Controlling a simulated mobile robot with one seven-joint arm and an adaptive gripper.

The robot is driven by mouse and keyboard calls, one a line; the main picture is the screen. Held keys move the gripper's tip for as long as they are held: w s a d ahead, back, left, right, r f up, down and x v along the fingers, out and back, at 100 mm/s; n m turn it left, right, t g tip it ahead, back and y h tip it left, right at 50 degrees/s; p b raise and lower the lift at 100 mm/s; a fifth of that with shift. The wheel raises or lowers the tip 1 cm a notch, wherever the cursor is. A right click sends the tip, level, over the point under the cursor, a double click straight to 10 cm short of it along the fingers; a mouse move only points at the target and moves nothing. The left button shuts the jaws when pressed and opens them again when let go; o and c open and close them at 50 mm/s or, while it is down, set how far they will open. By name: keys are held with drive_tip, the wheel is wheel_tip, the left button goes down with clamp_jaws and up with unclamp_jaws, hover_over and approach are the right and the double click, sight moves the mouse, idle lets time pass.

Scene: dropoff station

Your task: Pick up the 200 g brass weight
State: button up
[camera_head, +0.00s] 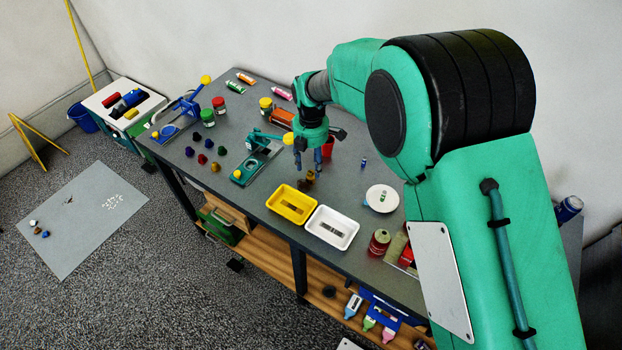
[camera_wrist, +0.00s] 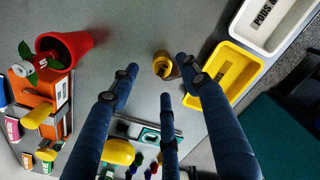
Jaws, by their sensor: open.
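A small round brass weight (camera_wrist: 161,66) stands on the grey bench in the wrist view, close to the yellow tray. A darker brown piece lies against its right side; I cannot read a mark on either. In the head view the small brass and brown pieces (camera_head: 309,178) are just below my gripper (camera_head: 314,160). In the wrist view the blue fingers of my gripper (camera_wrist: 158,77) are spread and empty. The weight appears between and beyond the fingertips, with no visible contact.
A yellow tray (camera_head: 291,190) and a white tray (camera_head: 331,212) sit at the bench's front edge. A red pot (camera_wrist: 66,47) and an orange box (camera_wrist: 42,92) are left in the wrist view. A green press (camera_head: 252,162) stands left; a white dish (camera_head: 382,186) is right.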

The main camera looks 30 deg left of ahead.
sight(311, 172)
drive_tip(key=shift+f, duration=0.35)
drive_tip(key=shift+f, duration=0.1)
drive_tip(key=shift+s+d+f+b, duration=0.1)
drive_tip(key=shift+f+b, duration=0.3)
drive_tip(key=shift+f, duration=0.85)
drive_tip(key=shift+s+f+b, duration=0.1)
drive_tip(key=shift+f+b, duration=0.25)
drive_tip(key=shift+f, duration=0.85)
clamp_jaws()
